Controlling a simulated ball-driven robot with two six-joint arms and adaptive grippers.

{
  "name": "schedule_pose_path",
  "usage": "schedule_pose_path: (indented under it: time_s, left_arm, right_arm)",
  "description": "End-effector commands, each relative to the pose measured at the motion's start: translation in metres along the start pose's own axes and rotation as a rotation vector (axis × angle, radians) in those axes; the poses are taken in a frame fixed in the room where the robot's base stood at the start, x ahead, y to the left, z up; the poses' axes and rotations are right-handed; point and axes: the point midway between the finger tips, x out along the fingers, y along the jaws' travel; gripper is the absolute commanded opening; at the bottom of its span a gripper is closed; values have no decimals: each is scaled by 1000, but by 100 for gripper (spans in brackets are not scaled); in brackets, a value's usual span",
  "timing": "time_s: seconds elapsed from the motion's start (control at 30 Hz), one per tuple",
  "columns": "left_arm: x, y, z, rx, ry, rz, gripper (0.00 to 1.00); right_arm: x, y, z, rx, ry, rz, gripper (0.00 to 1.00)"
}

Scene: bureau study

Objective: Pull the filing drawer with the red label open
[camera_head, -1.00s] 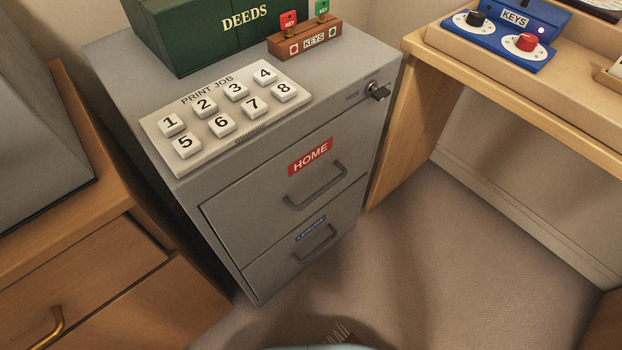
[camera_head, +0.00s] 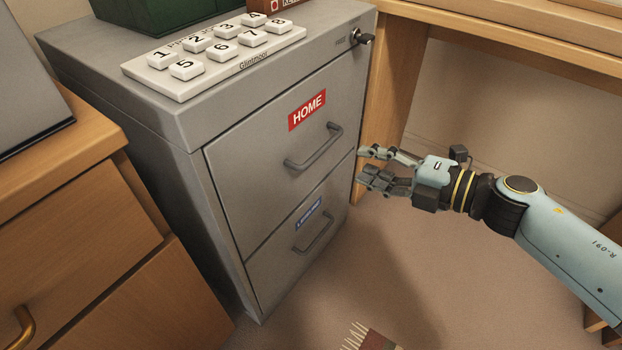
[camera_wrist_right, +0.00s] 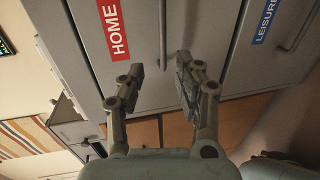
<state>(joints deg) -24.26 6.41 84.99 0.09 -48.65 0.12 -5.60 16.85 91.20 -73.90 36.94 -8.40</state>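The filing drawer with the red HOME label (camera_head: 307,110) is the upper drawer (camera_head: 248,150) of a grey cabinet and looks closed. Its dark bar handle (camera_head: 314,148) sits below the label. My right gripper (camera_head: 362,166) is open and empty, to the right of the handle and apart from it. In the right wrist view the open fingers (camera_wrist_right: 160,78) point toward the drawer front, with the handle (camera_wrist_right: 163,40) ahead between them and the red label (camera_wrist_right: 113,30) to the left. My left gripper is not in view.
The lower drawer has a blue label (camera_head: 308,213) and its own handle (camera_head: 314,234); it looks closed. A key lock (camera_head: 362,38) is at the cabinet's top right. Wooden drawers (camera_head: 90,220) stand left. Floor in front is mostly clear.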

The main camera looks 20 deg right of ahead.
Motion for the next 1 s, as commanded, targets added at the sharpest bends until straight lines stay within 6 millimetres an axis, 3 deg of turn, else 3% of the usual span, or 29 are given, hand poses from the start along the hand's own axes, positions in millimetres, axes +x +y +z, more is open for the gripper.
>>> schedule_pose_path:
  time_s: [0.07,0.27,0.6,0.8,1.0]
  left_arm:
    - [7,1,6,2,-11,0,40]
    - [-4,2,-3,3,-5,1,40]
    - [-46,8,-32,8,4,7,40]
    - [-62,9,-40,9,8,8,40]
    - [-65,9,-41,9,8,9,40]
  right_arm:
    - [4,-7,3,-2,-1,-2,34]
    - [28,-4,4,1,-4,4,34]
    - [92,-6,4,4,-4,1,34]
    - [109,-5,4,3,-4,0,34]
    - [111,-4,4,2,-4,0,34]
